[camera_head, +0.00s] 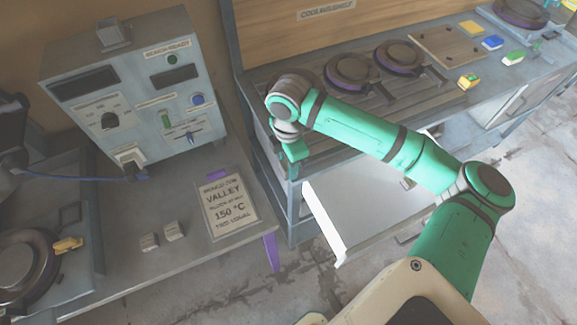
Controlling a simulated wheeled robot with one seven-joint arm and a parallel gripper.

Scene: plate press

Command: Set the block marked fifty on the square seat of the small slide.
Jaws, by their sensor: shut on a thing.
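A further small grey piece (407,183) lies in the open white drawer. No mark of fifty can be read on any of them. A dark square outline (70,215) shows on the grey unit at the left; I cannot tell whether it is the seat of the small slide. My gripper (292,160) points down over the gap between the left bench and the drawer unit. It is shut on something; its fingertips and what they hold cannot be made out.
A grey control box (135,95) stands at the back of the left bench. The card (229,208) reads Valley, 150 °C. The white drawer (365,215) is pulled out below my arm. Round plates (350,70) sit on the back counter. The left bench's front is clear.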

